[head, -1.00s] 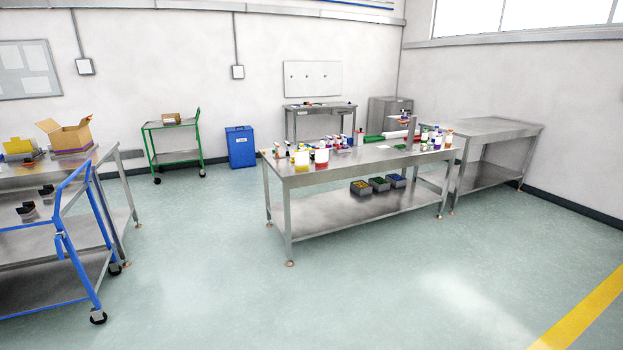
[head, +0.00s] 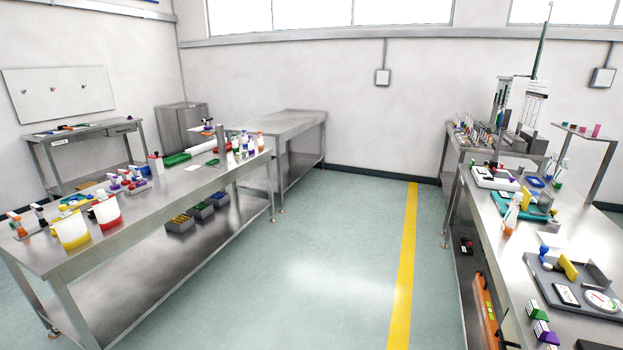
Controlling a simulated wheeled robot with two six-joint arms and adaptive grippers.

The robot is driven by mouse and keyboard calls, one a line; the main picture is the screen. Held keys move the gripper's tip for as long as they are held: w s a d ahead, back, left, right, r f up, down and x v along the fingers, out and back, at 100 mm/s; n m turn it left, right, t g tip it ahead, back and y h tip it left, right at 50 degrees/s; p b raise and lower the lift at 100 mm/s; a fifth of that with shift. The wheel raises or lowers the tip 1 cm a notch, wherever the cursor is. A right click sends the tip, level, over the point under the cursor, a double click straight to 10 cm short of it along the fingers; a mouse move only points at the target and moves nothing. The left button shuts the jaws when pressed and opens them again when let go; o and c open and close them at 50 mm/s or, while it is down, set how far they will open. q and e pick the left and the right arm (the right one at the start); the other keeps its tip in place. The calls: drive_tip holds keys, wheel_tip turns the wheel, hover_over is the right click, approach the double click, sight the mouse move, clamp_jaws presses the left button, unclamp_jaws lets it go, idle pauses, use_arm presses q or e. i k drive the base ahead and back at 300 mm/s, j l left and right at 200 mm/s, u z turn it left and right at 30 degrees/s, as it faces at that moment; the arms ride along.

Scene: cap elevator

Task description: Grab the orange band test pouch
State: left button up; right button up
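I cannot make out an orange band test pouch for certain in the head view. Small orange-marked items show at the near left end of the left steel table (head: 45,262), including an orange-and-white item (head: 16,224), too small to tell what they are. A bottle with orange (head: 511,217) stands on the right workbench (head: 512,268). Neither of my grippers shows in the view.
A yellow-banded white container (head: 71,229) and a red-banded one (head: 106,211) stand on the left table. Several bins (head: 180,223) sit on its lower shelf. Clear floor (head: 335,260) with a yellow line (head: 404,265) lies between table and workbench.

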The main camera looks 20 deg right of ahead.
sight(507, 226)
drive_tip(key=i+l+z, duration=0.4)
drive_tip(key=i+z, duration=0.8)
drive_tip(key=i, duration=0.15)
drive_tip(key=i+j+z, duration=0.1)
drive_tip(key=i+z, duration=0.3)
